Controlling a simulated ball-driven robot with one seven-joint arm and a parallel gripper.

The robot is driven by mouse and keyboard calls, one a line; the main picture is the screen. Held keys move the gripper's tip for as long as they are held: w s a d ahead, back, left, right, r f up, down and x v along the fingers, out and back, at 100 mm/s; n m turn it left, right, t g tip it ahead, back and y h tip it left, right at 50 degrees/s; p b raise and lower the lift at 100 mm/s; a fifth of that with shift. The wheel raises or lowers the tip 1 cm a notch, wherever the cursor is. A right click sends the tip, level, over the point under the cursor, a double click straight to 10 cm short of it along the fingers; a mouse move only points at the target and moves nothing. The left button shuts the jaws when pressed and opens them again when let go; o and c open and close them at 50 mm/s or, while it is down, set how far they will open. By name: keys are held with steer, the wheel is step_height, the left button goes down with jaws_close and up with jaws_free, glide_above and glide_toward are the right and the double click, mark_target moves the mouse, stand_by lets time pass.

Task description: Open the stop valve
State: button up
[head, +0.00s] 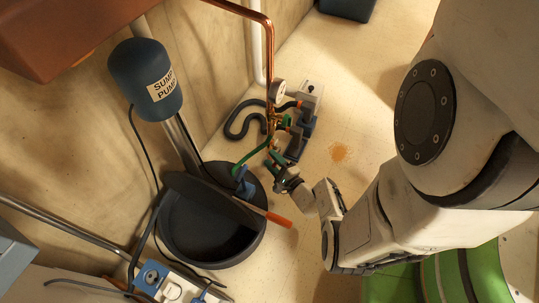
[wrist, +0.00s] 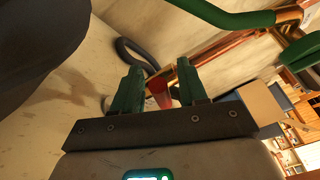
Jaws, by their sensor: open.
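Which of these is the stop valve is too small to tell. My gripper (head: 277,172) is just below these fittings in the head view. In the wrist view its green fingers (wrist: 157,85) are apart, with nothing held. A red cylindrical part (wrist: 159,92) appears between them, apparently beyond the fingertips. The copper pipes (wrist: 225,50) run at upper right there, with a green hose (wrist: 225,14) and a green part (wrist: 302,52) near a brass fitting.
A black round sump basin (head: 205,232) stands left of my gripper, with an orange-handled tool (head: 279,219) across its rim. The sump pump (head: 146,80) is above it. A black hose (head: 237,121) curls by the wall. Floor with a rusty stain (head: 340,151) lies to the right.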

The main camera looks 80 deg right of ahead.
steer(key=shift+w+d, duration=0.1)
steer(key=shift+c, duration=0.2)
jaws_close()
stand_by(0.5)
